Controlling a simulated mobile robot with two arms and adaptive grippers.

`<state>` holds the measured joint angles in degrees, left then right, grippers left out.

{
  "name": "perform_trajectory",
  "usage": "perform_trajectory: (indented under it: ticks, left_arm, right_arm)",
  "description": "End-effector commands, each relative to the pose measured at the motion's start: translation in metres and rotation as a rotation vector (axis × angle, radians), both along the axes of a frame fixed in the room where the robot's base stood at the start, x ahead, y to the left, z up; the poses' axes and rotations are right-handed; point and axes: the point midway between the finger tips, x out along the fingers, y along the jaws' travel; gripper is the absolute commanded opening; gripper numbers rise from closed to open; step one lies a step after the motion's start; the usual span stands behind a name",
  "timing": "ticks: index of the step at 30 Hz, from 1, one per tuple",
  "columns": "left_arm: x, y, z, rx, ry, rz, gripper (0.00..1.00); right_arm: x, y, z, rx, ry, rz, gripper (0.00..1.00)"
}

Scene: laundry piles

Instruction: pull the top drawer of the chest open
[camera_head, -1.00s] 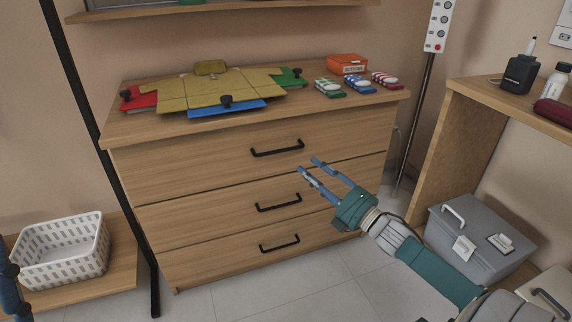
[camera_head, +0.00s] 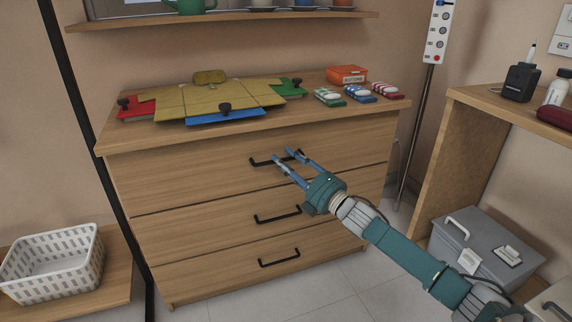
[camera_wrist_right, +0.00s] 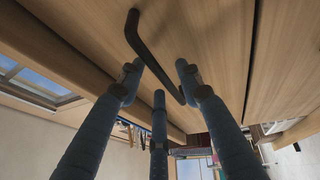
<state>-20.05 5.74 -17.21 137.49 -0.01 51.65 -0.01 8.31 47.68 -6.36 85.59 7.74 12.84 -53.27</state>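The wooden chest (camera_head: 160,180) stands in the middle of the head view with three drawers, all looking shut. The top drawer (camera_head: 190,172) has a black bar handle (camera_head: 259,162). My right gripper (camera_head: 284,155) is at this handle, its blue fingers spread and partly covering the bar's right part. In the right wrist view the handle (camera_wrist_right: 149,53) runs between the spread fingertips of the gripper (camera_wrist_right: 158,80). The fingers stand apart and do not look closed on it; whether one touches the bar I cannot tell. My left gripper is not in view.
A folding board (camera_head: 175,103), an orange box (camera_head: 347,74) and small striped stacks (camera_head: 358,93) lie on the chest top. A white basket (camera_head: 50,265) is at left. A grey lidded box (camera_head: 480,250) and a wooden desk (camera_head: 445,150) are at right. The floor before the chest is clear.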

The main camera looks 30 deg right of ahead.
Motion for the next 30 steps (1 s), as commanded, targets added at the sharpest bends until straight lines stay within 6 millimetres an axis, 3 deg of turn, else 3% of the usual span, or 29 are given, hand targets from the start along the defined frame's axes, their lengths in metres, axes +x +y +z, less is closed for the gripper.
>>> perform_trajectory:
  ticks: [7, 12, 13, 23, 30]
  left_arm:
    - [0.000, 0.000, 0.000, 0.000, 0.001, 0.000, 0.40]
    - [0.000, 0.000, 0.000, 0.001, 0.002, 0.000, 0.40]
    - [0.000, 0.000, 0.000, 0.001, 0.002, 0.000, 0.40]
    - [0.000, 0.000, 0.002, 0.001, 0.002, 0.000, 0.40]
    - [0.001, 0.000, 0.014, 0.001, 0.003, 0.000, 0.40]
  right_arm:
    - [0.001, 0.000, 0.000, 0.000, 0.001, 0.000, 0.35]
    - [0.000, 0.000, 0.000, 0.000, 0.001, 0.000, 0.01]
    - [0.000, 0.000, 0.000, 0.000, 0.001, 0.000, 0.00]
    - [-0.001, 0.000, 0.000, 0.000, 0.001, -0.001, 0.00]
    - [-0.012, 0.003, 0.001, 0.001, 0.004, -0.001, 0.00]
